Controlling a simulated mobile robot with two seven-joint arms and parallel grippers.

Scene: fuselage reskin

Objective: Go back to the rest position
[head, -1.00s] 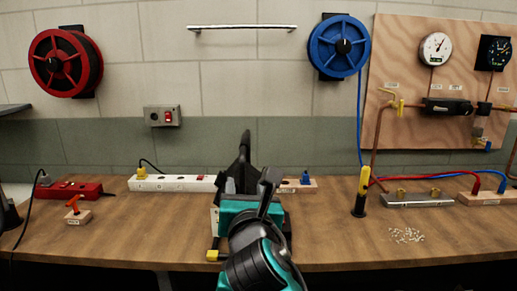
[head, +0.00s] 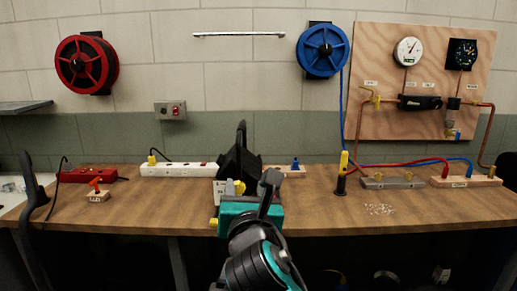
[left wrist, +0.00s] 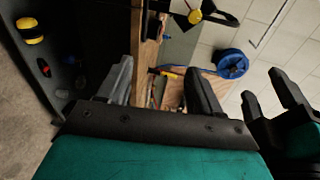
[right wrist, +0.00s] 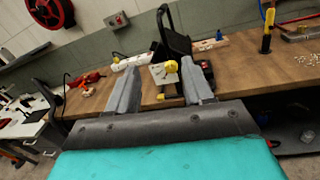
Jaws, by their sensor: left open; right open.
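My right gripper (head: 252,186) is teal and dark grey. It stands open in front of the wooden bench (head: 330,215), low in the middle of the head view. In the right wrist view its fingers (right wrist: 161,64) are apart with nothing between them. A black lamp-like device (right wrist: 178,28) with a yellow knob lies beyond the fingertips. My left gripper (left wrist: 158,66) shows in the left wrist view, open and empty.
Behind the gripper is a white power strip (head: 180,170). A red reel (head: 86,63), a blue reel (head: 323,50) and a gauge board (head: 385,110) are on the wall. A yellow-black tool (head: 342,175) stands upright on the bench.

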